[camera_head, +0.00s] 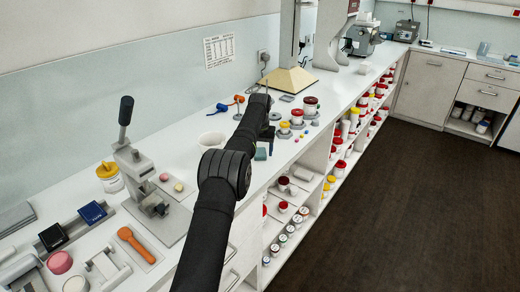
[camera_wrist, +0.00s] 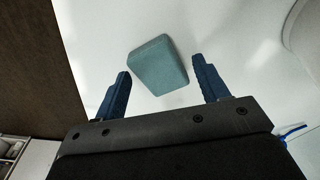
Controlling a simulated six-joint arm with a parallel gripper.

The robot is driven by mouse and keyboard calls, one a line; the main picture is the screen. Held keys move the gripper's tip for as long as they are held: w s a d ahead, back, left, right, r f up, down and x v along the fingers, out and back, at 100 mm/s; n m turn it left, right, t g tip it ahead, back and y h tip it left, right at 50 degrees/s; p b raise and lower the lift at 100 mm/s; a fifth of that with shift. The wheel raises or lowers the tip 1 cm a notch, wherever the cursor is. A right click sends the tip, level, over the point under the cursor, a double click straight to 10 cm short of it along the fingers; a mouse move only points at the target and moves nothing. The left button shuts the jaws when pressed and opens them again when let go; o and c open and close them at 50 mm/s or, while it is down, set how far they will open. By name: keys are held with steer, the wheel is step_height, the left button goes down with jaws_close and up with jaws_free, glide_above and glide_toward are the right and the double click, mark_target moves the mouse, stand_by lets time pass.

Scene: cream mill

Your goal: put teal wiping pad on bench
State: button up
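The teal wiping pad (camera_wrist: 158,66) lies on the white bench (camera_wrist: 225,30) in the wrist view. In the head view a small teal patch of the pad (camera_head: 260,154) shows beside my arm, on the bench (camera_head: 340,92) near its front edge. My gripper (camera_wrist: 161,74) is open, with its two blue fingers apart. The pad appears between and just beyond the fingertips in the wrist view, and I see no finger clearly touching it. In the head view my gripper is small and partly hidden by my own arm.
A white bowl (camera_head: 211,139) stands left of my arm. A lever press (camera_head: 133,165) and an orange-handled tool (camera_head: 135,243) are nearer. Red-lidded jars (camera_head: 310,103) stand to the right. Shelves with jars are below the bench's front edge, beside the dark floor (camera_head: 420,190).

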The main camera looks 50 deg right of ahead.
mark_target(261, 152)
steer(key=shift+o, duration=0.3)
steer(key=shift+r, duration=0.15)
steer(key=r, duration=0.7)
steer(key=shift+s+a+r, duration=0.25)
steer(key=shift+a, duration=0.05)
steer(key=shift+f, duration=0.1)
steer(key=f, duration=0.7)
steer(key=shift+w+d+f, duration=0.25)
steer(key=shift+d+f, duration=0.1)
step_height(261, 152, up, 4)
steer(key=shift+r, duration=0.2)
steer(key=shift+s+r, duration=0.15)
steer(key=shift+s, duration=0.1)
